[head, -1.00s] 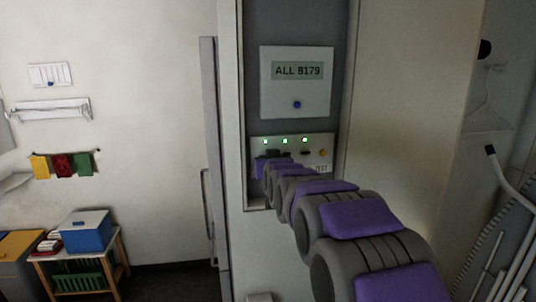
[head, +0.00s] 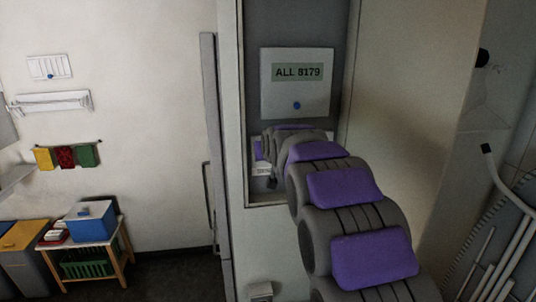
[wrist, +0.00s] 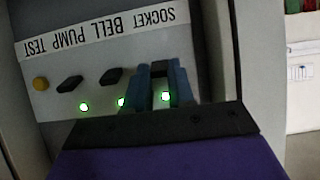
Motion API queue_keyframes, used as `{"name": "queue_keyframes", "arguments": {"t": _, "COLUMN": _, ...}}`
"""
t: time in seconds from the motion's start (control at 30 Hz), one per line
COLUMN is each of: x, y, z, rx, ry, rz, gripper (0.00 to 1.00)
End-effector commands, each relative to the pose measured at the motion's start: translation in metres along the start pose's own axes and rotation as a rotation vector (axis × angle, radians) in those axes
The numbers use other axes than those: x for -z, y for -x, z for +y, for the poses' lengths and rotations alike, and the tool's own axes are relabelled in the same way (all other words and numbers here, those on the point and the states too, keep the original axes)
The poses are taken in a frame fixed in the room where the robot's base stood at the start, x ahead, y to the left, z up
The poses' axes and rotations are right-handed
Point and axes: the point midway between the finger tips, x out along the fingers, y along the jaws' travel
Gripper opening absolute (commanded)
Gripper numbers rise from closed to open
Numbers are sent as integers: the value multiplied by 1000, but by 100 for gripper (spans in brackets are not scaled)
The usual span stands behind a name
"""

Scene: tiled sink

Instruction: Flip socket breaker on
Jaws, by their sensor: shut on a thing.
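The breaker panel (wrist: 60,75) fills the left and middle of the wrist view, upside down, with a label strip (wrist: 95,35) reading SOCKET BELL PUMP TEST. My gripper (wrist: 161,78) has its blue fingers closed around the socket breaker (wrist: 158,67), which shows only as a dark piece between them. Three green lights (wrist: 84,106) are lit, one by each breaker. In the head view the panel (head: 258,168) is mostly hidden behind my arm, and the gripper's fingers cannot be made out.
Two black breakers, bell (wrist: 112,76) and pump (wrist: 70,84), and a yellow test button (wrist: 40,84) sit beside the socket breaker. A display box (head: 297,100) reading ALL 8179 is above the panel. The recess has side walls close to my arm.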

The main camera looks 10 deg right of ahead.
Motion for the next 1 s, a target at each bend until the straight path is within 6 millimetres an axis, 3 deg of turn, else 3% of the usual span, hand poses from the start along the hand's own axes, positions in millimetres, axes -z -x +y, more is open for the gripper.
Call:
{"name": "queue_keyframes", "arguments": {"t": 0.17, "x": 4, "y": 2, "z": 0, "rx": 0, "ry": 0, "rz": 12, "gripper": 0}}
{"name": "queue_keyframes", "arguments": {"t": 0.2, "x": 5, "y": 2, "z": 0, "rx": 0, "ry": 0, "rz": 12, "gripper": 26}}
{"name": "queue_keyframes", "arguments": {"t": 0.43, "x": 2, "y": 2, "z": 0, "rx": 0, "ry": 0, "rz": 8, "gripper": 48}}
{"name": "queue_keyframes", "arguments": {"t": 0.77, "x": 1, "y": 5, "z": 0, "rx": 0, "ry": 0, "rz": 5, "gripper": 49}}
{"name": "queue_keyframes", "arguments": {"t": 1.0, "x": 2, "y": 34, "z": 0, "rx": 0, "ry": 0, "rz": 9, "gripper": 49}}
